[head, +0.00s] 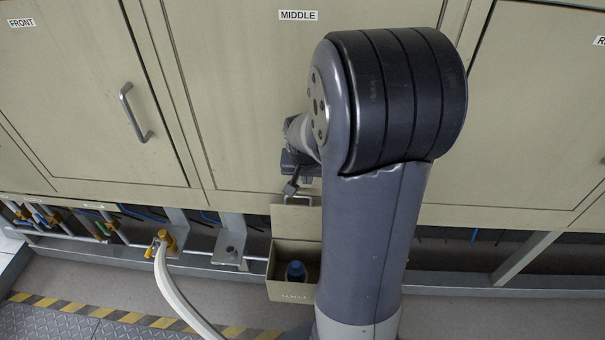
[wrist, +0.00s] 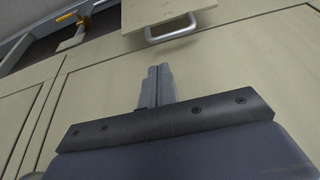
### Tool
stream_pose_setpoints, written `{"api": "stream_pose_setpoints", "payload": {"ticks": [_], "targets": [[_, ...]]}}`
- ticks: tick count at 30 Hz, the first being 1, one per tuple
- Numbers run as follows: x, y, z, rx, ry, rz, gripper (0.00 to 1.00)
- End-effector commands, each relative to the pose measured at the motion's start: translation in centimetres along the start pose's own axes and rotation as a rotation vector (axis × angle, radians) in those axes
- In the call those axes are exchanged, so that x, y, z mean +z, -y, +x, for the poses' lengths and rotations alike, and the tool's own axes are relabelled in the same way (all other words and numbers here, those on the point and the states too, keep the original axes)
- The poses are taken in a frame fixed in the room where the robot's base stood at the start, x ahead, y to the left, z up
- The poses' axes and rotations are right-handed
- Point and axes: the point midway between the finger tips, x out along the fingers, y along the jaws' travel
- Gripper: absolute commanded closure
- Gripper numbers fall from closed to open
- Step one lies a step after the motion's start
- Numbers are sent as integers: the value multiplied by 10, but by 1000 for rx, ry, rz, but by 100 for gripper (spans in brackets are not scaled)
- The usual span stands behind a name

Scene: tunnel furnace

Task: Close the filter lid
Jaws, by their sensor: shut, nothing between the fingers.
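The filter box (head: 283,293) is a beige open-topped box low on the furnace front, partly hidden by my arm. A blue-topped cylinder (head: 296,270) stands inside it. Its lid (head: 292,224) stands raised at the back of the box, with a metal handle along its upper edge. In the wrist view the lid (wrist: 147,12) and its handle (wrist: 172,33) are at the top. My gripper (head: 290,188) is just above the lid's handle in the head view. In the wrist view its fingers (wrist: 161,72) are together, empty, and point toward the handle with a gap between.
Beige furnace doors fill the background, one with a handle (head: 134,112). A yellow valve (head: 164,240) with a white hose stands left of the box, beside a metal bracket (head: 230,245). A rail runs along the bottom. The floor has a yellow-black stripe (head: 150,320).

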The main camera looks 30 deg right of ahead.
Motion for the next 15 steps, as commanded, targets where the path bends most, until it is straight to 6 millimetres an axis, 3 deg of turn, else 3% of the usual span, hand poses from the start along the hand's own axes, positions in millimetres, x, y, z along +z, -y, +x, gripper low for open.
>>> {"api": "stream_pose_setpoints", "payload": {"ticks": [6,15], "targets": [[1,-1,40,2,4,-1,100],[1,0,70,1,3,-1,100]]}}
